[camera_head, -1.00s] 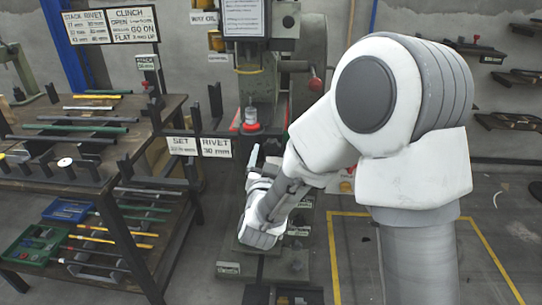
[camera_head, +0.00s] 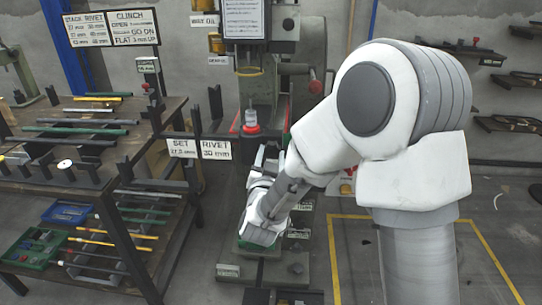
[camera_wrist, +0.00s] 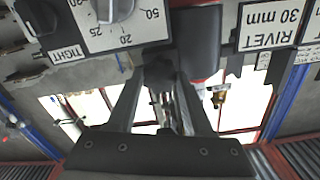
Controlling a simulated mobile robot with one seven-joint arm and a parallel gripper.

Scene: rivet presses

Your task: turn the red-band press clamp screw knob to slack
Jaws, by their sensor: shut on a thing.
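The red-band press (camera_head: 262,85) stands at the centre of the head view, with its red band (camera_head: 250,129) around the lower part below a clear cylinder. My gripper (camera_head: 268,152) is just below and right of the band, pointing up toward the press. In the wrist view, my gripper (camera_wrist: 160,82) has its fingers closing in on a small dark knob (camera_wrist: 157,70), which looks like the clamp screw knob. The fingers hide much of it. The knob's turn angle cannot be read.
In the wrist view, a dial plate (camera_wrist: 120,22), a dark knob (camera_wrist: 38,16) by a TIGHT label (camera_wrist: 67,54), and a RIVET 30 mm sign (camera_wrist: 270,22) appear upside down near the gripper. A tool bench (camera_head: 100,185) stands left.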

